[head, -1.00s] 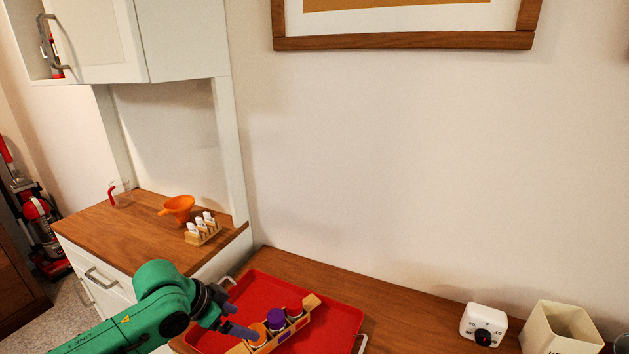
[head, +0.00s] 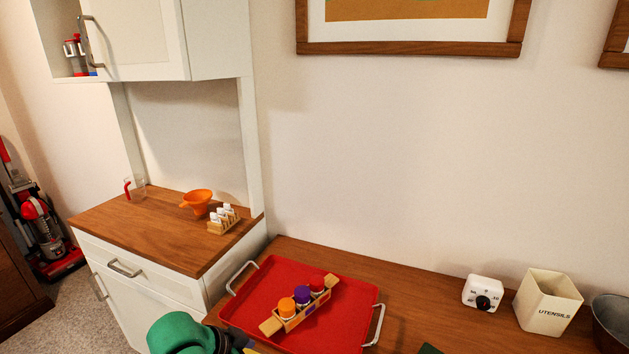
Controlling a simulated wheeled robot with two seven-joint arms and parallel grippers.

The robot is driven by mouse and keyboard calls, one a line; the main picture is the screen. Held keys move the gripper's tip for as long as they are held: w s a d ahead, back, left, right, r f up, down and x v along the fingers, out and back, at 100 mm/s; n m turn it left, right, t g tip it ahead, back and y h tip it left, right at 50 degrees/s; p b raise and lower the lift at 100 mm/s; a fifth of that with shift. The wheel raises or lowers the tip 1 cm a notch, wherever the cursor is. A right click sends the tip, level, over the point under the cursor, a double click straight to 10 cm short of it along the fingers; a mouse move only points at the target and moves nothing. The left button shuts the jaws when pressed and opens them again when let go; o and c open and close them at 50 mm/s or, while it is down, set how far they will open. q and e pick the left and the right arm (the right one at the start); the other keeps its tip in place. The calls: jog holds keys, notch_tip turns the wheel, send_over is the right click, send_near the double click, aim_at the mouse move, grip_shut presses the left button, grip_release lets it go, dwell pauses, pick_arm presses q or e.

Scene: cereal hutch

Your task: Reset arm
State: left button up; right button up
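My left arm comes in at the bottom edge of the head view, with only its green link and dark wrist showing. My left gripper is mostly cut off by the bottom edge, so its fingers cannot be judged. My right gripper is not in view. A wooden caddy (head: 270,326) holding jars with orange, purple and red lids lies diagonally on the red tray (head: 348,335). My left arm is in front of the tray's near left corner and apart from the caddy.
The hutch counter (head: 130,222) at left bears a measuring cup (head: 137,188), an orange funnel (head: 198,200) and a small rack (head: 222,226). A white timer (head: 482,292), a utensils holder (head: 545,303) and a metal bowl (head: 611,325) stand at right. The upper cabinet (head: 140,40) overhangs the counter.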

pick_arm(q)
jog(key=s+a+f+n+g+y, duration=0.1)
jog(key=s+a+f+n+y, duration=0.55)
jog(key=s+a, duration=0.65)
jog(key=s+d+f+g+h, duration=0.1)
jog(key=s+f, duration=0.2)
jog(key=f, duration=1)
jog(key=s+d+f+g+h, duration=0.1)
jog(key=s+f, duration=0.1)
jog(key=f, duration=1)
jog(key=s+a+f, duration=0.3)
jog(key=s+f, duration=1)
jog(key=s, duration=0.3)
jog(key=shift+a+g, duration=0.15)
jog(key=shift+g, duration=0.25)
